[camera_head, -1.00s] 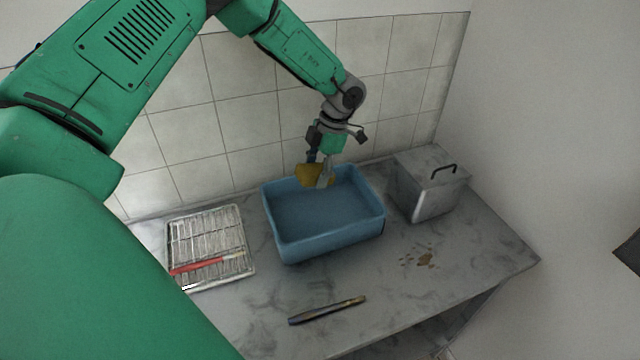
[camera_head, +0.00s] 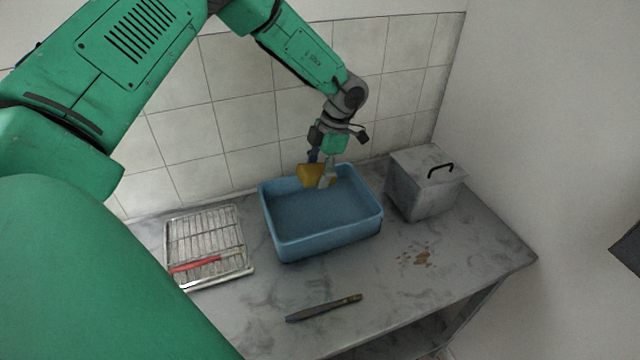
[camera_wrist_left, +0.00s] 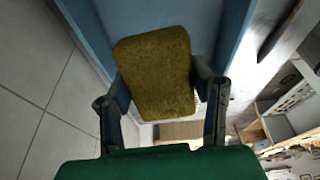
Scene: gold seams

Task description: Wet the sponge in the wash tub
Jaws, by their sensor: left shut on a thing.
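The sponge (camera_head: 309,174) is a yellow-brown block. My left gripper (camera_head: 321,172) is shut on it and holds it at the far side of the blue wash tub (camera_head: 330,243), over the tub's opening. The sponge (camera_wrist_left: 156,72) also shows in the left wrist view, between the two fingers of my left gripper (camera_wrist_left: 160,95), with the tub's blue wall (camera_wrist_left: 215,25) around and behind it. I cannot tell whether the sponge touches the water. My right gripper is not in view.
A wire rack (camera_head: 208,240) with a red-handled tool (camera_head: 205,264) lies left of the tub. A grey box with a black handle (camera_head: 425,185) stands to the right. A dark slim tool (camera_head: 324,308) lies in front, and brown stains (camera_head: 417,258) mark the worktop.

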